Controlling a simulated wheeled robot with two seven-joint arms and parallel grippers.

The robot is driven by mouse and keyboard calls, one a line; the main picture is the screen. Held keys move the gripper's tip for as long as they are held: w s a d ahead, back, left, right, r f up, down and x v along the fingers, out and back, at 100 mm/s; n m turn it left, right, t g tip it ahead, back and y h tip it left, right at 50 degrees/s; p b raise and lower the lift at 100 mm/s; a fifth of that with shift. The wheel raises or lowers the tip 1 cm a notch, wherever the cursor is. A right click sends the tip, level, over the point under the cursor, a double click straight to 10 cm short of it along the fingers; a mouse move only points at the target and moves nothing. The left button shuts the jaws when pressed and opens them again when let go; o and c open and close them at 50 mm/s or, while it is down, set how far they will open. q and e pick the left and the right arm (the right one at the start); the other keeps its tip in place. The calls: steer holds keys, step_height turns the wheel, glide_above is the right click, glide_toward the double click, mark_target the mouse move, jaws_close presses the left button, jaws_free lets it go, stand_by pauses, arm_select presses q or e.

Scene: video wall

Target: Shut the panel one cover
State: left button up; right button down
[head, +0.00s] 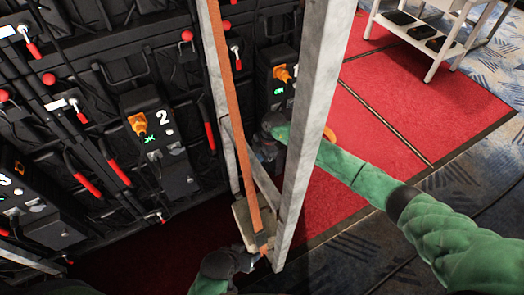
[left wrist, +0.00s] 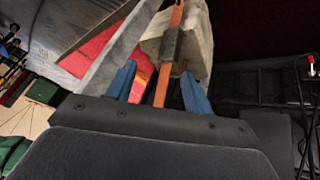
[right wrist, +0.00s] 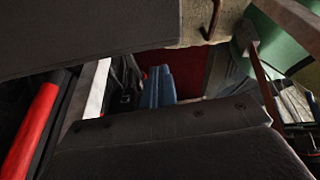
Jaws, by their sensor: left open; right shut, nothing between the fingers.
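The panel one unit (head: 280,75), a black box marked 1 with an orange connector, is on the black wall behind the metal frame. The frame's post and my right arm hide its lower part, so I cannot tell how its cover stands. My right gripper (right wrist: 158,88) is shut and empty. In the head view its wrist is just below panel one, with its fingers hidden. A large dark plate (right wrist: 90,38) is close above it in the right wrist view; I cannot tell whether this is the cover. My left gripper (left wrist: 158,88) is open and low by the frame's foot, around an orange strap.
A metal frame (head: 312,110) stands before the wall, with a pale block (head: 240,212) at its foot and an orange strap (head: 222,70) down it. The panel two unit (head: 150,125) is to the left. A white shelf (head: 420,35) stands at back right. Red carpet right is clear.

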arm_select(q)
steer(key=r, duration=0.2)
steer(key=shift+s+a+r+p, duration=0.1)
steer(key=shift+s+r+p, duration=0.1)
steer(key=shift+r+p, duration=0.15)
arm_select(e)
steer(key=d, duration=0.1)
steer(key=w+d, duration=0.2)
steer(key=shift+d+f, duration=0.15)
steer(key=shift+f, duration=0.2)
steer(key=shift+d, duration=0.1)
